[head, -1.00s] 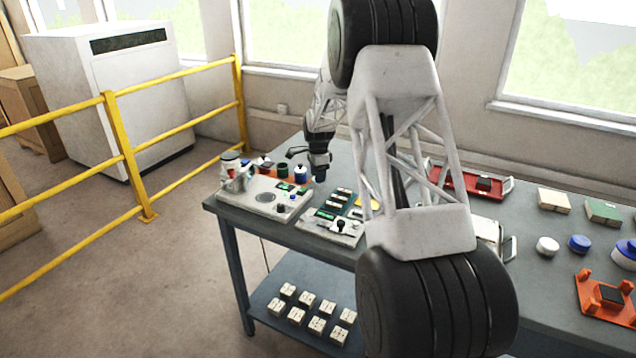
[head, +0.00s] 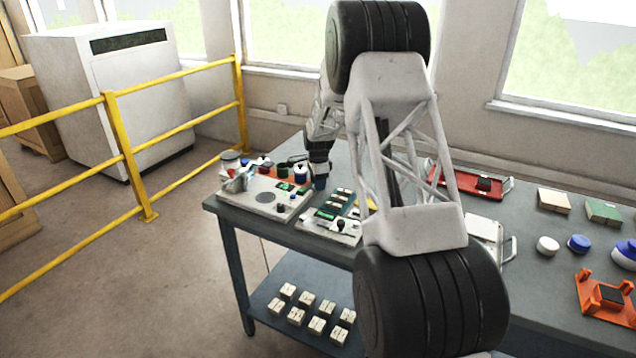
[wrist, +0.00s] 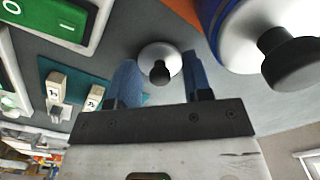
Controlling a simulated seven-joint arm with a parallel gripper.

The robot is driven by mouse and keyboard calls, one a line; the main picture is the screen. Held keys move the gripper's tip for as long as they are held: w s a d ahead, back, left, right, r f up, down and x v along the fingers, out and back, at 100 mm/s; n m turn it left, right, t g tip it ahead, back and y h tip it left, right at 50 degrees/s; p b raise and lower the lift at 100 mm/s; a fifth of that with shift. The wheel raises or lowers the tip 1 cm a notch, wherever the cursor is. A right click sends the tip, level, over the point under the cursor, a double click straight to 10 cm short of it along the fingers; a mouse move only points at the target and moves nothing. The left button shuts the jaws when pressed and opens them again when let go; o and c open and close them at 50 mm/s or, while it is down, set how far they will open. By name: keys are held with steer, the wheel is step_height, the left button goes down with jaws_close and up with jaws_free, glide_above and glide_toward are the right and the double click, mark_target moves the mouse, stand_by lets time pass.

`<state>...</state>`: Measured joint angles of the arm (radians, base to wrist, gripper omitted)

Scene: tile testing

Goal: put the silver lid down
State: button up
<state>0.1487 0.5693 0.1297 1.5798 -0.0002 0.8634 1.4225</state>
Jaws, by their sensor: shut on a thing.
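In the wrist view the silver lid (wrist: 151,53), round with a black knob, sits between the two blue fingertips of my gripper (wrist: 161,60). My gripper is shut on it. In the head view my gripper (head: 319,184) points down over the back left of the workbench, beside a small blue jar (head: 300,174). I cannot make out the lid there, nor whether it touches the surface below. A larger-looking blue jar with a white top and black knob (wrist: 290,60) is close on the right in the wrist view.
A light panel with a round grey disc (head: 264,197) and a second panel with a black knob (head: 338,226) lie near the bench's front left edge. A green switch (wrist: 62,15) and small labelled blocks (wrist: 94,97) are left of my fingers. A yellow rail (head: 125,155) stands left of the bench.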

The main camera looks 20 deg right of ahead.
steer(key=shift+f, duration=0.15)
steer(key=o, duration=0.9)
step_height(320, 180, up, 12)
stand_by(0.5)
stand_by(0.6)
